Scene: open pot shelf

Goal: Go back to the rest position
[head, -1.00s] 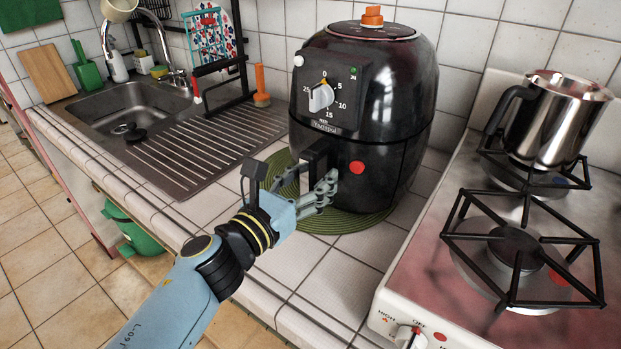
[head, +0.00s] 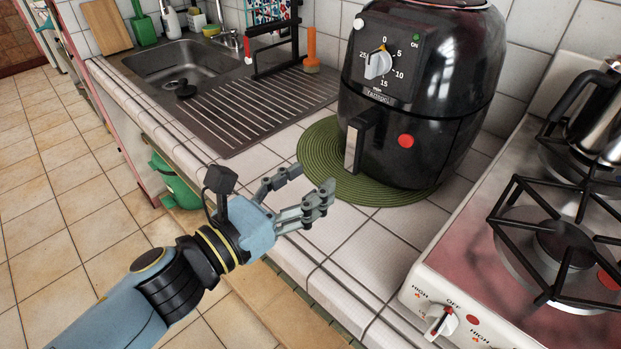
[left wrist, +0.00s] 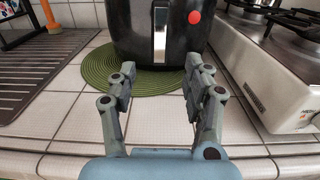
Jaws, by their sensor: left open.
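My left gripper (head: 309,194) is open and empty above the front part of the tiled counter (head: 345,235). It is in front of the black air fryer (head: 455,120) and apart from its handle (head: 357,145). The air fryer stands upright on a round green mat (head: 315,155), with its drawer closed. In the left wrist view the two fingers of my left gripper (left wrist: 158,90) are spread, with the air fryer (left wrist: 125,35) beyond them. My right gripper is not in view.
A white stove (head: 415,285) with black grates and a metal pot (head: 600,120) is at the right. A sink (head: 190,60) with a ribbed drainboard (head: 235,110) is at the left. A green container (head: 175,185) is below the counter edge. The tiled floor at left is clear.

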